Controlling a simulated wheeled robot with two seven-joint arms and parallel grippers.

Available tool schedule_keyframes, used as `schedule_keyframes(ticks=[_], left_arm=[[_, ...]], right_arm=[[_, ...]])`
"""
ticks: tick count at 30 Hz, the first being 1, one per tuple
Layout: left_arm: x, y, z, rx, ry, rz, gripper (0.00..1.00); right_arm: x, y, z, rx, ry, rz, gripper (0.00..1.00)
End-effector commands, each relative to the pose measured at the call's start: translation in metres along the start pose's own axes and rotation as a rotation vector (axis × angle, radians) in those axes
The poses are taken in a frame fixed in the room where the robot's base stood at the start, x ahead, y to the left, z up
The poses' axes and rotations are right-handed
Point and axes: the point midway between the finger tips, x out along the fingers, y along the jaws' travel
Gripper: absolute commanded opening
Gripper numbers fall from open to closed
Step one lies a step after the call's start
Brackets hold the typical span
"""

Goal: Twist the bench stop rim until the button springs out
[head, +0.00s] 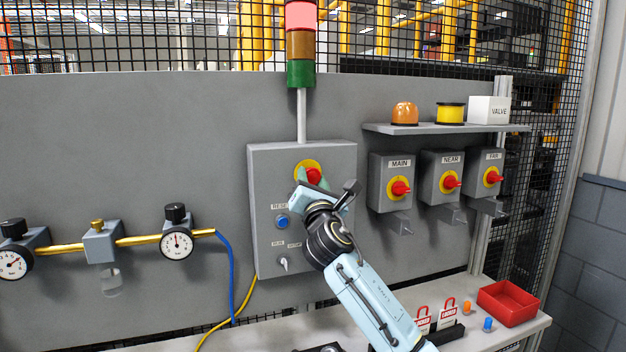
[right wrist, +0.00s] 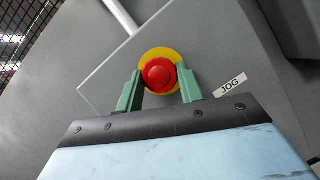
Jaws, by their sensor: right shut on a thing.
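The bench stop is a red mushroom button (head: 314,176) on a yellow disc (head: 302,166), high on the grey control box (head: 342,162). My right gripper (head: 312,180) is at the button, with its green fingers on either side of the rim. In the right wrist view the red button (right wrist: 159,74) sits between the two fingertips (right wrist: 160,78), and the gripper is shut on it. The yellow disc (right wrist: 158,52) shows behind it. Whether the button is pressed in or out cannot be told. My left gripper is not in view.
A blue button (head: 282,222) and a selector switch (head: 284,264) are lower on the box. A stack light (head: 301,45) rises above it. Switch boxes with red knobs (head: 400,188) hang to the right. Below, a bench holds a red bin (head: 508,303) and padlock tags.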

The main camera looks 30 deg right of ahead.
Motion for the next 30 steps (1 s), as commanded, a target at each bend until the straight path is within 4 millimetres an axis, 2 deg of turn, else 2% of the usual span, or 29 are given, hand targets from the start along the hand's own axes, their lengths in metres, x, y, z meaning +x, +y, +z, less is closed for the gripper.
schedule_keyframes(ticks=[6,15,30], left_arm=[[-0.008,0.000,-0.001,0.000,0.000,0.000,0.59],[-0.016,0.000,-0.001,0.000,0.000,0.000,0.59],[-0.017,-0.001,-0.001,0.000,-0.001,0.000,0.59]], right_arm=[[0.000,0.002,0.001,0.154,0.001,-0.063,0.14],[0.001,0.003,0.001,0.295,0.000,-0.122,0.14],[0.001,0.003,0.001,0.342,-0.001,-0.141,0.14]])
